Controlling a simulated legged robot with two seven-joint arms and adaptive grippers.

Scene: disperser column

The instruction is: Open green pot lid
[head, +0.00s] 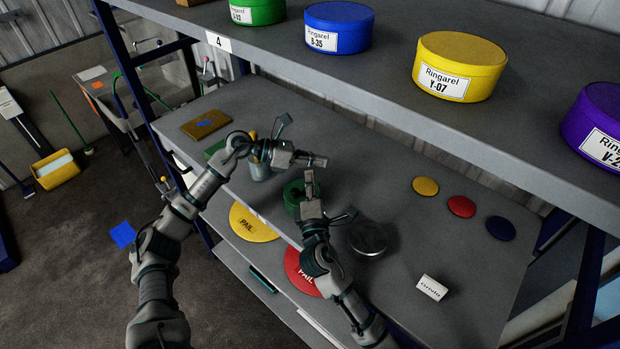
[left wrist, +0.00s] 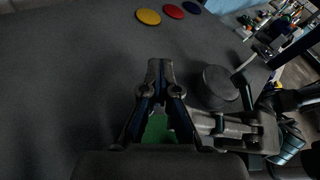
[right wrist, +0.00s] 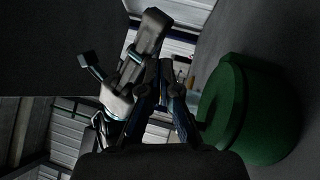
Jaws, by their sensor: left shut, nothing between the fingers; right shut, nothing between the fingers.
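The green pot (head: 291,199) stands on the grey worktop, partly hidden behind my right gripper. It fills the right side of the right wrist view (right wrist: 262,110), and a band along its edge looks like a lid seated on it. A patch of green (left wrist: 158,130) shows between the finger linkages in the left wrist view. My left gripper (head: 324,161) is shut and empty, above and behind the pot. My right gripper (head: 309,177) is shut and empty, close beside the pot; I cannot tell whether it touches. The two gripper tips are near each other.
A grey metal round tin (head: 368,238) stands right of my right forearm. Yellow (head: 425,186), red (head: 461,206) and blue (head: 501,228) discs lie on the worktop, with a white label block (head: 432,287). A cup of tools (head: 259,168) stands left. The upper shelf (head: 380,85) overhangs behind.

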